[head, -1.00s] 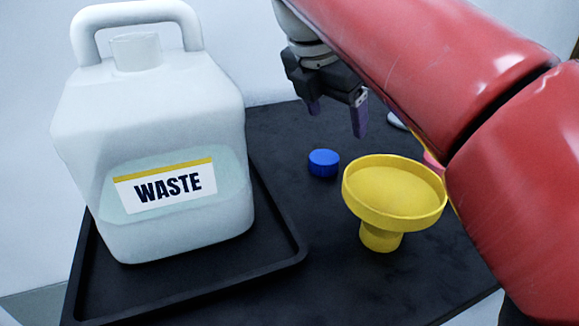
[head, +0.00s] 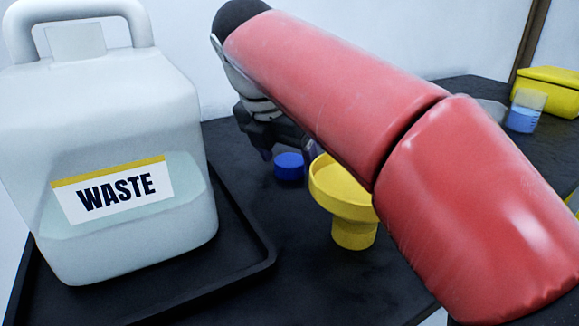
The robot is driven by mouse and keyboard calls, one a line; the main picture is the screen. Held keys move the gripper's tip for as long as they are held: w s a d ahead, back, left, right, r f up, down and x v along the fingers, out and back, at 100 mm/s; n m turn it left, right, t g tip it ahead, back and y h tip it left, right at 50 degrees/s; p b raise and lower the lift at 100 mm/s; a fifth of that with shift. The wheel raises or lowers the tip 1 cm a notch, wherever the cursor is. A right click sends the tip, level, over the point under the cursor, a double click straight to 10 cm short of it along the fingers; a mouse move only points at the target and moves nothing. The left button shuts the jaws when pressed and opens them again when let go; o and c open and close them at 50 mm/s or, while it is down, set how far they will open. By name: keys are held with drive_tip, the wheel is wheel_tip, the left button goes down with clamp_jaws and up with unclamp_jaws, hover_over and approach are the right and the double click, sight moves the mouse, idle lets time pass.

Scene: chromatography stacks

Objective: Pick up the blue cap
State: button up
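The blue cap (head: 289,167) sits upright on the black bench top, between the waste jug and the yellow funnel. My gripper (head: 288,153) is low over the cap, with its purple fingers apart. One fingertip shows just left and behind the cap, the other at its right by the funnel's rim. I cannot tell whether either finger touches the cap. My red arm hides part of the right finger's surroundings.
The white waste jug (head: 120,120) stands in a black tray (head: 262,262) at left. The yellow funnel (head: 352,232) stands close right of the cap, partly behind my arm. A beaker with blue liquid (head: 522,118) and a yellow box (head: 548,92) are at far right.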

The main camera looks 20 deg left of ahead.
drive_tip(key=c, duration=1)
